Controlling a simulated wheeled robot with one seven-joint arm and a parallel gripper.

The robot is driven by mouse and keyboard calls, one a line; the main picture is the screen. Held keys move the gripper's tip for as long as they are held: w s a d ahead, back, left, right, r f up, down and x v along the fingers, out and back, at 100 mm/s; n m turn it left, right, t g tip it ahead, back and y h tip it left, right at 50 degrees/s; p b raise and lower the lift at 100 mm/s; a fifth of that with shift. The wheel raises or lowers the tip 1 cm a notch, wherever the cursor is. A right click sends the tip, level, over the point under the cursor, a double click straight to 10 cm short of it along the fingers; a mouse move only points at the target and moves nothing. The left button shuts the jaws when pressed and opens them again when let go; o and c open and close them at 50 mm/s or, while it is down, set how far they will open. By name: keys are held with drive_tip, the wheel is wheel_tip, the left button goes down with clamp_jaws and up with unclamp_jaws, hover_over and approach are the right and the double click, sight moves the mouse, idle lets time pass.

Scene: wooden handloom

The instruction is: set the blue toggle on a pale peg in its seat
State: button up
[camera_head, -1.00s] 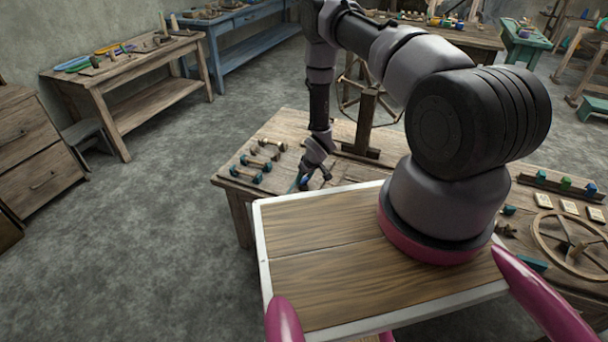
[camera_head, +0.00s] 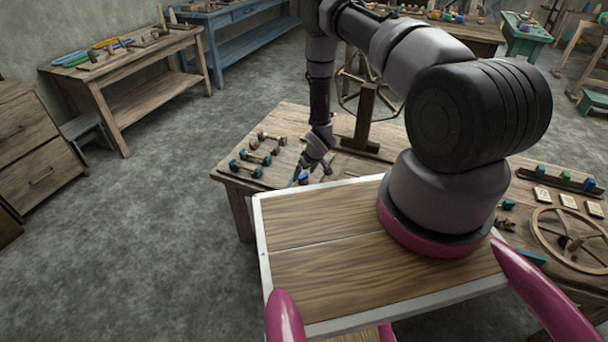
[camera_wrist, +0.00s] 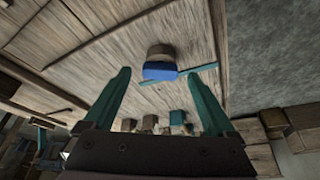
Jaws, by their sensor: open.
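My gripper (camera_wrist: 160,76) is open, with one teal finger on each side of the toggle and a visible gap on both sides. A thin teal rod (camera_wrist: 202,69) lies by the right fingertip. In the head view my gripper (camera_head: 308,175) points down near the worktable's front edge. The toggle is too small to make out surely there. I cannot tell which seat is its own.
Several dumbbell-shaped pieces (camera_head: 254,157) lie left of my gripper on the worktable (camera_head: 285,122). A wooden stand (camera_head: 363,125) rises behind it. A spoked wheel (camera_head: 572,244) and a rack of coloured pieces (camera_head: 557,180) are at the right. Open floor lies left.

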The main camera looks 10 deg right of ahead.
drive_tip(key=v, duration=1)
drive_tip(key=w+d+r+m+t+h, duration=0.1)
drive_tip(key=w+r, duration=0.2)
drive_tip(key=r, duration=0.7)
drive_tip(key=w+d+r+m, duration=0.1)
drive_tip(key=w+d+r, duration=0.1)
drive_tip(key=r, duration=0.8)
wheel_tip(320, 180, up, 17)
drive_tip(key=s+d+m, duration=0.2)
drive_tip(key=s+m, duration=0.1)
drive_tip(key=s+r+m+t, duration=0.1)
drive_tip(key=s+r, duration=0.5)
drive_tip(key=r, duration=0.2)
drive_tip(key=s+r+m, duration=0.1)
drive_tip(key=s+r, duration=0.5)
drive_tip(key=r, duration=0.2)
drive_tip(key=s+r+m, duration=0.1)
drive_tip(key=s+r, duration=0.2)
drive_tip(key=s, duration=0.4)
drive_tip(key=s+a+r+m+t+y, duration=0.1)
drive_tip(key=s+r, duration=0.3)
drive_tip(key=s, duration=0.4)
drive_tip(key=shift+s+r, duration=0.3)
drive_tip(key=shift+s, duration=0.05)
